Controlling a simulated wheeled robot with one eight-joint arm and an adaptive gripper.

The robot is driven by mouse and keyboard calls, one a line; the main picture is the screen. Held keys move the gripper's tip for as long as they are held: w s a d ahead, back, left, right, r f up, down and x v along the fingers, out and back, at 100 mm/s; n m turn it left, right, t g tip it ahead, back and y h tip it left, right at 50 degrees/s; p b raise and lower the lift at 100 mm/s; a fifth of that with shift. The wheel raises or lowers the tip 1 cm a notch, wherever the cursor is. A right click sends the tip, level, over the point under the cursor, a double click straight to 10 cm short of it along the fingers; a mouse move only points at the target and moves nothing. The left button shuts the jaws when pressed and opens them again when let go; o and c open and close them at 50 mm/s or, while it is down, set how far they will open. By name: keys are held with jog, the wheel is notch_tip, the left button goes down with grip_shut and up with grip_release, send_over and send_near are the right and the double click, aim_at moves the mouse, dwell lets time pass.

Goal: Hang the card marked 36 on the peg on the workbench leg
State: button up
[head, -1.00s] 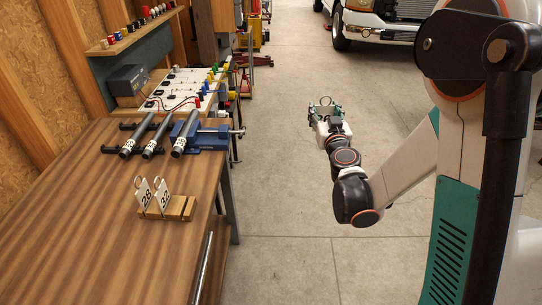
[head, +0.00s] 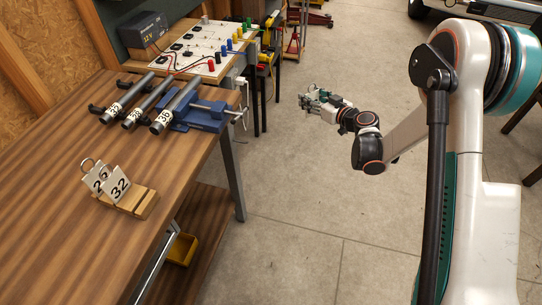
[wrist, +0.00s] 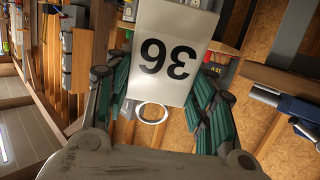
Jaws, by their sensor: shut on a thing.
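In the wrist view, a white card marked 36 (wrist: 169,55) sits between my gripper's fingers (wrist: 158,95). Its number appears upside down and its ring (wrist: 152,112) points toward the palm. My gripper is shut on it. In the head view, my gripper (head: 312,97) is out over the floor, right of the workbench (head: 75,215), with its fingers pointing left. The card is hard to make out there. A workbench leg (head: 232,178) stands at the bench's right corner. A small pale item (head: 240,83) shows behind the vise; I cannot tell whether it is the peg.
A wooden block (head: 138,205) holds cards marked 28 (head: 98,176) and 32 (head: 119,188). Numbered tubes (head: 172,108) lie by the blue vise (head: 205,116), whose handle juts past the bench edge. A yellow bin (head: 182,248) is on the lower shelf. Floor between bench and arm is clear.

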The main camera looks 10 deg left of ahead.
jog(key=s+a+f+n+g+y+b, duration=0.1)
jog(key=s+a+f+n+g, duration=0.25)
jog(key=f, duration=0.45)
jog(key=s+a+f+n+g+y+b, duration=0.1)
jog(key=s+a+f+n+g, duration=0.15)
jog(key=a+f, duration=0.35)
jog(key=s+a+f+n+g+b, duration=0.2)
jog(key=s+a+f+g, duration=0.15)
jog(key=f, duration=0.55)
jog(key=w+a+f, duration=0.1)
jog(key=a, duration=0.7)
jog(key=shift+w+a+g, duration=0.2)
jog(key=shift+w+g, duration=0.1)
jog(key=shift+g, duration=0.05)
jog(key=o, duration=0.9)
jog(key=shift+o, duration=0.2)
